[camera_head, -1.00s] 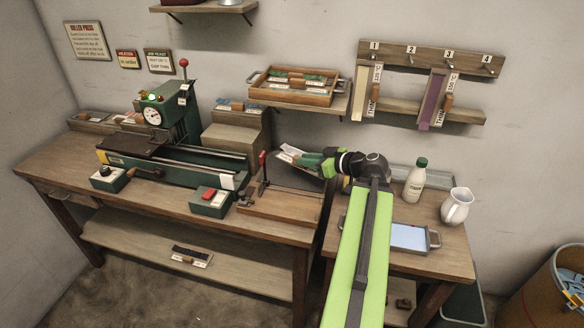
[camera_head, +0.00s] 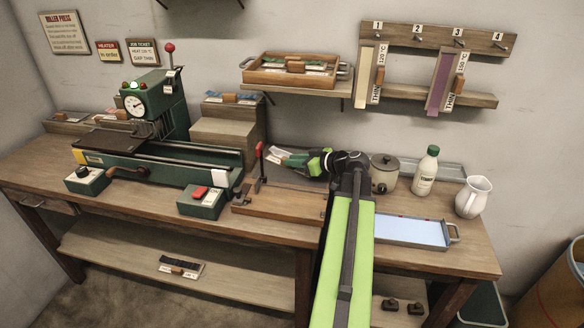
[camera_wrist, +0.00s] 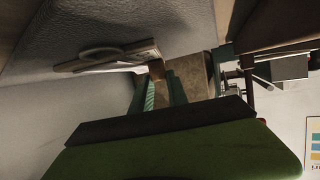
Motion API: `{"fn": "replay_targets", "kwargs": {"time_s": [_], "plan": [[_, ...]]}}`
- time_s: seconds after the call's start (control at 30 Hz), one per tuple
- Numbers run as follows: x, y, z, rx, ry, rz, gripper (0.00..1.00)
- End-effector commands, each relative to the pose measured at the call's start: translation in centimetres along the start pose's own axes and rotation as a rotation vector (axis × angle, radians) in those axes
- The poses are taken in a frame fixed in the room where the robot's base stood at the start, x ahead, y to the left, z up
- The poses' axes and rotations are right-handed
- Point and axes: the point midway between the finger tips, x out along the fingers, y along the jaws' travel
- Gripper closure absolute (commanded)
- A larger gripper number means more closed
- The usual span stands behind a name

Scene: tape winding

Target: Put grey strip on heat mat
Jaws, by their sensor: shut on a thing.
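My gripper (camera_head: 313,163) is shut on a pale greyish strip (camera_head: 283,157), taken as the grey strip, held over the bench to the right of the roller press. In the wrist view my fingers (camera_wrist: 160,92) close on a small brown grip (camera_wrist: 157,69), with a mottled grey-brown surface (camera_wrist: 198,75) beside it. No heat mat is labelled legibly; a flat dark brown plate (camera_head: 105,142) at the press's left end may be it. The gripper is well right of this plate, and the strip is apart from it.
The green press (camera_head: 150,110) and stepped wooden block (camera_head: 225,132) stand left of my gripper. A red-topped upright post (camera_head: 259,158) is close by. A pot (camera_head: 384,173), bottle (camera_head: 426,170), white jug (camera_head: 474,196) and blue-bottomed tray (camera_head: 410,230) are on the right.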

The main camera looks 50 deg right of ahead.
Motion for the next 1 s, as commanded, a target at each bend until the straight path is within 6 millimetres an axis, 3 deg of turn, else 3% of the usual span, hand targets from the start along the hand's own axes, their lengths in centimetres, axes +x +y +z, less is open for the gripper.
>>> {"fn": "replay_targets", "kwargs": {"time_s": [0.1, 0.13, 0.3, 0.67, 1.0], "plan": [[0.2, -0.4, -0.2, -0.003, -0.006, -0.008, 1.00], [0.2, -0.4, -0.2, -0.004, -0.006, -0.009, 0.78], [0.2, -0.4, -0.2, -0.004, -0.006, -0.009, 0.59], [-0.7, -0.3, -0.4, -0.002, -0.005, -0.007, 0.59], [-8.7, -0.3, -0.7, -0.002, -0.004, -0.004, 0.59]]}}
